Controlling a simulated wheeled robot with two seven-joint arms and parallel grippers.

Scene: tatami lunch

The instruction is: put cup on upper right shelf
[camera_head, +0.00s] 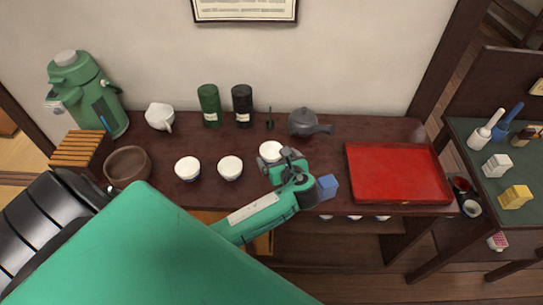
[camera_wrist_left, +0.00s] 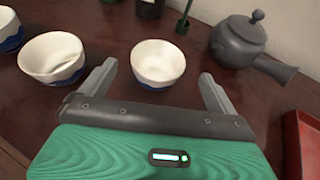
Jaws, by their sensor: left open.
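Three white cups with blue lower bands stand upright in a row on the dark wooden table (camera_head: 345,160): a left cup (camera_head: 187,169), a middle cup (camera_head: 230,168) and a right cup (camera_head: 270,151). My left gripper (camera_head: 281,162) is open and empty at the right cup. In the left wrist view this cup (camera_wrist_left: 158,65) stands just ahead, between the lines of the two spread fingers, with a gap on each side. The middle cup (camera_wrist_left: 52,58) is to its left. More white cups (camera_head: 355,217) show partly on a shelf below the table's front edge. My right gripper is not in view.
A dark teapot (camera_head: 303,122) stands behind and right of the right cup. A red tray (camera_head: 398,173) covers the table's right end. Dark canisters (camera_head: 242,104), a white pitcher (camera_head: 158,117), a brown bowl (camera_head: 127,166) and a green dispenser (camera_head: 92,95) stand farther left.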

